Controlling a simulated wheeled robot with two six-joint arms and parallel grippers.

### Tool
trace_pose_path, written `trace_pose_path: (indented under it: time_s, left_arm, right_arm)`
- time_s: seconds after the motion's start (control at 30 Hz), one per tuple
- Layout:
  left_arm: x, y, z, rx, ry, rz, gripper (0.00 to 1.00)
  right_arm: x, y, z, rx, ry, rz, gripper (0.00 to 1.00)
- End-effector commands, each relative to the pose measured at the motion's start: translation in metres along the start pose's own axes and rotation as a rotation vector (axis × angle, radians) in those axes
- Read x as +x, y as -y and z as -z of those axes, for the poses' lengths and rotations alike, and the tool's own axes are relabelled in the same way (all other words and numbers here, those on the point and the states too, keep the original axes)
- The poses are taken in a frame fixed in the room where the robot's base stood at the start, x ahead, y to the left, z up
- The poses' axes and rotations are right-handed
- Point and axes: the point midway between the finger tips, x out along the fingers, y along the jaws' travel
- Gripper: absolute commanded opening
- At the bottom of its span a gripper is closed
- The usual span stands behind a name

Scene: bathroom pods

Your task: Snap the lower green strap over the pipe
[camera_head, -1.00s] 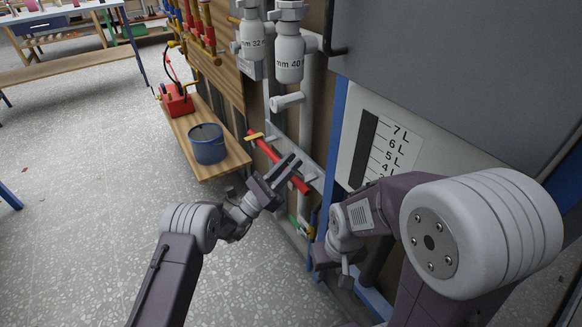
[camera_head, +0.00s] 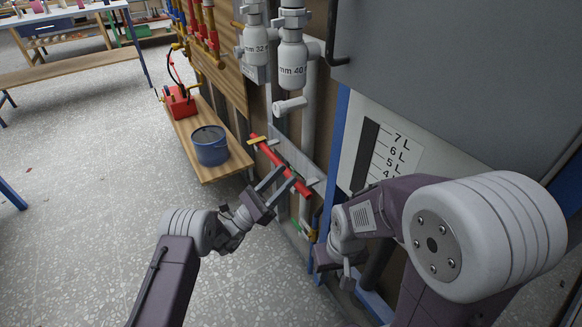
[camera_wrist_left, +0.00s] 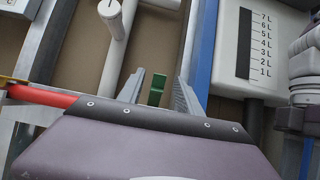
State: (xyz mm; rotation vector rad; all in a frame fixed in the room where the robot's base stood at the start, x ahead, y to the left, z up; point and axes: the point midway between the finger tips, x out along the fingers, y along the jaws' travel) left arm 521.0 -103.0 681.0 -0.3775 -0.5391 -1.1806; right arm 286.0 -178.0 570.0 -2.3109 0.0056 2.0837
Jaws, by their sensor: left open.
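My left gripper (camera_head: 280,182) is open, its fingers in front of the wall beside the red bar. In the left wrist view the two fingers of this gripper (camera_wrist_left: 161,76) stand apart, with a small dark green piece (camera_wrist_left: 157,91), seemingly a strap, showing between them. I cannot tell whether they touch it. In the head view a green piece (camera_head: 296,227) shows low by the wall. A pale pipe (camera_wrist_left: 119,50) runs left of the fingers. My right gripper (camera_head: 343,278) hangs low; its jaws are unclear.
A red bar (camera_head: 268,153) crosses the wall near my left gripper. A wooden bench (camera_head: 213,170) holds a blue bucket (camera_head: 210,146) and a red box (camera_head: 180,103). A grey cabinet (camera_head: 470,70) and a litre scale panel (camera_head: 385,150) stand right.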

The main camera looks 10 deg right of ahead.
Motion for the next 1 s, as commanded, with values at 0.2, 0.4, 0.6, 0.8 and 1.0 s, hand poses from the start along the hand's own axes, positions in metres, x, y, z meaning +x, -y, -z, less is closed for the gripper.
trace_pose_path:
  time_s: [0.2, 0.4, 0.6, 0.8, 1.0]
  left_arm:
    - [-0.043, -0.002, 0.011, 0.002, 0.003, 0.002, 0.42]
    - [-0.051, -0.002, 0.008, 0.001, 0.003, 0.001, 0.42]
    - [-0.053, 0.0, 0.003, 0.0, 0.002, 0.001, 0.42]
    - [-0.052, 0.001, -0.001, -0.001, 0.001, 0.0, 0.42]
    - [-0.048, 0.003, -0.005, 0.0, -0.008, 0.011, 0.42]
  right_arm:
    - [0.036, -0.001, -0.004, 0.0, 0.0, 0.0, 0.36]
    - [0.079, -0.002, -0.008, 0.0, 0.001, 0.0, 0.36]
    - [0.096, -0.002, -0.01, 0.0, 0.0, 0.0, 0.36]
    - [0.096, -0.002, -0.01, 0.0, 0.0, 0.0, 0.36]
    - [0.093, -0.002, -0.009, 0.0, 0.0, 0.0, 0.42]
